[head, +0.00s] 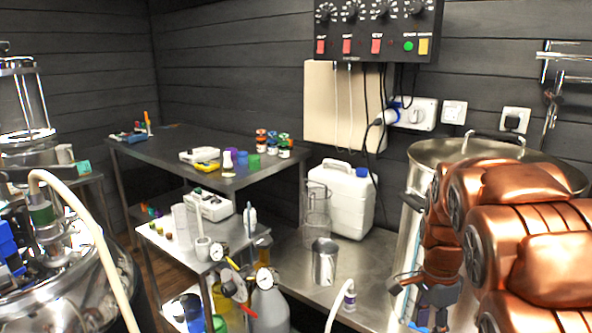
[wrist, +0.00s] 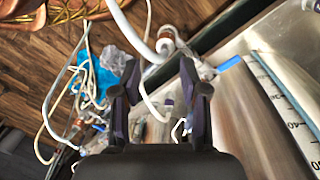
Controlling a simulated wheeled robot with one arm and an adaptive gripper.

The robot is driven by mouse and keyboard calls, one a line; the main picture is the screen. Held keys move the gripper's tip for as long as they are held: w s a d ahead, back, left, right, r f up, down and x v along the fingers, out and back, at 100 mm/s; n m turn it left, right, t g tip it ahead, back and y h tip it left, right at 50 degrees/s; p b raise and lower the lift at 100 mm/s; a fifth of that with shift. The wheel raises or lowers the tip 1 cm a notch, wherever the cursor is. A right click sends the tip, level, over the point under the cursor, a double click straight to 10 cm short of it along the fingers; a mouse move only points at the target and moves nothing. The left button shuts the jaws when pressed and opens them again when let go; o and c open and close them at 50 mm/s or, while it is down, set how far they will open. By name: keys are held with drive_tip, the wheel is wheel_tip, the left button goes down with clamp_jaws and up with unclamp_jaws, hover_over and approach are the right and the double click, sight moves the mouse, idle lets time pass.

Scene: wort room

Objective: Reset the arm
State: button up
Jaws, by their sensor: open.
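My copper-coloured arm (head: 530,235) fills the right side of the head view, folded in front of a large steel kettle (head: 415,215). My gripper (head: 428,320) hangs below it at the bottom edge of the head view, partly cut off. In the wrist view my gripper (wrist: 160,85) points away from the camera with its two dark fingers apart. Nothing is held between them. Behind the fingers lie hoses and blurred small items, and the graduated metal wall (wrist: 285,100) is close on the right.
A steel bench (head: 290,262) bears a white canister (head: 342,200) and a metal cup (head: 325,262). A dark table (head: 165,150) with small bottles stands farther back. A trolley (head: 180,240) holds instruments. A control panel (head: 375,30) hangs on the wall. A shiny vessel (head: 75,285) stands left.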

drive_tip(key=s+a+f+n+g, duration=0.1)
drive_tip(key=s+a+n, duration=0.3)
drive_tip(key=s+n, duration=0.65)
drive_tip(key=s+a+f+n+g, duration=0.1)
drive_tip(key=s+a+n, duration=0.45)
drive_tip(key=s, duration=1.05)
wheel_tip(320, 180, up, 17)
drive_tip(key=t+p, duration=0.1)
drive_tip(key=p, duration=1.4)
drive_tip(key=shift+w+d+p, duration=0.25)
drive_tip(key=shift+d+p, duration=0.1)
drive_tip(key=shift+p, duration=0.05)
drive_tip(key=shift+f, duration=0.1)
